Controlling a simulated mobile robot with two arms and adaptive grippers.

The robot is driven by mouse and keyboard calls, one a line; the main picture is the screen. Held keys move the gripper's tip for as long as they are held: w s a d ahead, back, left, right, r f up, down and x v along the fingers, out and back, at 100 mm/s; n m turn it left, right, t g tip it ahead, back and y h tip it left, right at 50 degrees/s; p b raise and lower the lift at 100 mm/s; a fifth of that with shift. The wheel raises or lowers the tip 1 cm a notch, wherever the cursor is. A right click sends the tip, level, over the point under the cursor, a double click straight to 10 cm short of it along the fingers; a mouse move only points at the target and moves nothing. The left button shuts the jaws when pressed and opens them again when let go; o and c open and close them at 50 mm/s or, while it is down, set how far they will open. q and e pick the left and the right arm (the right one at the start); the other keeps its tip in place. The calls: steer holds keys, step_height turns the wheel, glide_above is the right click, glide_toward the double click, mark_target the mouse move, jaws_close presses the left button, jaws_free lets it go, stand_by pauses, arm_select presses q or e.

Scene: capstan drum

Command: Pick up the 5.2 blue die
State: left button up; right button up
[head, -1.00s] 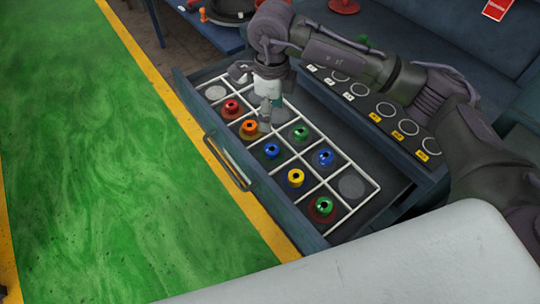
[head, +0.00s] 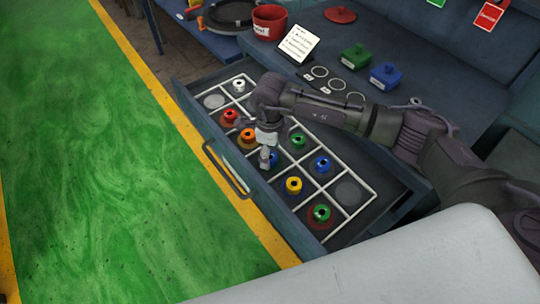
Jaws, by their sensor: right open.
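An open drawer (head: 337,241) holds a white-lined grid with coloured dies in its cells. One blue die (head: 275,157) sits in the left column, partly hidden by my right gripper. Another blue die (head: 322,164) sits in the right column, clear of the gripper. Size markings are too small to read, so I cannot tell which is 5.2. My right gripper (head: 265,161) is open and points down at the left-column blue die, right beside or over it; contact cannot be told. My left gripper is not in view.
Nearby cells hold orange (head: 247,138), green (head: 298,140), yellow (head: 293,185) and red (head: 230,117) dies. A white die (head: 239,85) sits at the far end. The drawer handle (head: 228,172) faces the green floor. A red pot (head: 269,21) and green box (head: 358,56) stand on the bench.

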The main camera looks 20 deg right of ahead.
steer(key=shift+f, duration=1.4)
steer(key=shift+w+r, duration=0.1)
jaws_close()
